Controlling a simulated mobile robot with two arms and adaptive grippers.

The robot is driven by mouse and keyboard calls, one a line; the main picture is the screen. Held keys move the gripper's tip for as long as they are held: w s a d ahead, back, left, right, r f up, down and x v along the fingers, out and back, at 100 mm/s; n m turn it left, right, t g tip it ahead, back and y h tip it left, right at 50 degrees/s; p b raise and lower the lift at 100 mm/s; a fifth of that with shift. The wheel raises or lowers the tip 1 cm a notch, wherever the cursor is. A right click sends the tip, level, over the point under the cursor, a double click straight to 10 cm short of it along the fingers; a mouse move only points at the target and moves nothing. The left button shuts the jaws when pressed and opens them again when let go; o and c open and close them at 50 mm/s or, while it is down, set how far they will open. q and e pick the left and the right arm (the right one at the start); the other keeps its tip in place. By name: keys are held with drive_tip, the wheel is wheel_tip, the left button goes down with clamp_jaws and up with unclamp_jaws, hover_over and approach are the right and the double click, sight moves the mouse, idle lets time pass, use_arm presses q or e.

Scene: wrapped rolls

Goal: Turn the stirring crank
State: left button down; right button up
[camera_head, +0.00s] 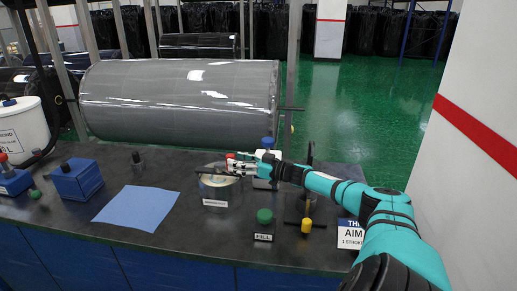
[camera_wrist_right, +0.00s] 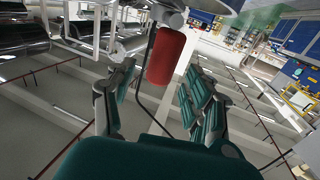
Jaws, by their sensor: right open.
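The stirring crank's red handle (camera_wrist_right: 167,55) stands between the fingers of my right gripper (camera_wrist_right: 157,80) in the right wrist view. The fingers are open, with a gap visible on both sides of the handle. In the head view my right gripper (camera_head: 240,165) is over a round clear vessel (camera_head: 215,192) with a white label on the dark counter. The red handle (camera_head: 230,157) shows small there at the fingertips, and a dark bar reaches left over the vessel. The gripper partly hides the crank. My left gripper is not in view.
A green-knobbed item (camera_head: 265,216) and a yellow-ended fixture (camera_head: 306,225) stand near my right forearm. A sign (camera_head: 350,234) is at the right. A blue sheet (camera_head: 137,207) and blue box (camera_head: 77,180) lie left. A large wrapped roll (camera_head: 180,100) is behind the counter.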

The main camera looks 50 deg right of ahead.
drive_tip(key=v, duration=0.8)
drive_tip(key=shift+s, duration=0.35)
drive_tip(key=shift+c, duration=0.2)
